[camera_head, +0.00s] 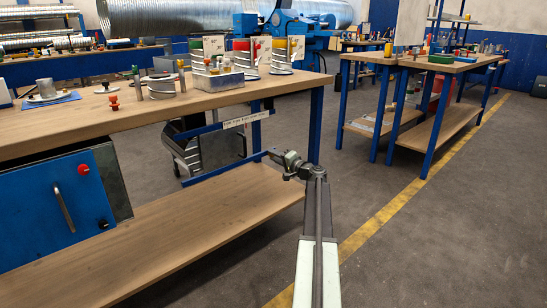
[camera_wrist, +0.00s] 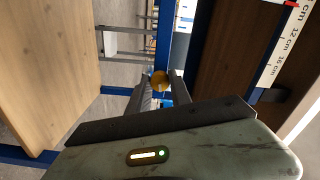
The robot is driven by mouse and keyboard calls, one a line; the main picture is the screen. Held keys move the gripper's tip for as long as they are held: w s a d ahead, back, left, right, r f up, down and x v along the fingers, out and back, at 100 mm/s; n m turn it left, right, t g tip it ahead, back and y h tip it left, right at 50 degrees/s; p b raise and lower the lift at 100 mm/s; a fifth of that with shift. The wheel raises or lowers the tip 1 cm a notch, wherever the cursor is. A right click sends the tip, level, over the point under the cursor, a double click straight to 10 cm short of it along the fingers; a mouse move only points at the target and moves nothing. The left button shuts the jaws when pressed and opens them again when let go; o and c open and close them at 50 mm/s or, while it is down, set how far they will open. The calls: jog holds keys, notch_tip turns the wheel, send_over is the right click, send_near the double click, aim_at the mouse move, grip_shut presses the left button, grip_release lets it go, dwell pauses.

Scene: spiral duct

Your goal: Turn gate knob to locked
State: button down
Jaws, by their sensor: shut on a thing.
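A round orange-yellow knob (camera_wrist: 159,81) sits between the fingertips of my gripper (camera_wrist: 161,88) in the wrist view, in front of a blue upright post (camera_wrist: 165,38). My gripper is shut on this knob. In the head view my gripper (camera_head: 270,155) reaches left to the blue frame at the right end of the near workbench. The knob itself is hidden there, and its turn angle cannot be read in either view.
The near workbench (camera_head: 60,128) has a lower shelf (camera_head: 190,228) and a labelled strip (camera_head: 246,119) at its right end. A blue cabinet (camera_head: 40,215) stands at the left. A second workbench (camera_head: 440,66) stands at the right. Grey floor (camera_head: 450,240) is clear.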

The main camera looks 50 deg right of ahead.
jog(key=shift+w, duration=0.1)
jog(key=c, duration=1.2)
grip_release()
jog(key=shift+o, duration=0.2)
jog(key=s, duration=0.7)
jog(key=shift+s+a, duration=0.3)
jog(key=shift+s, duration=0.1)
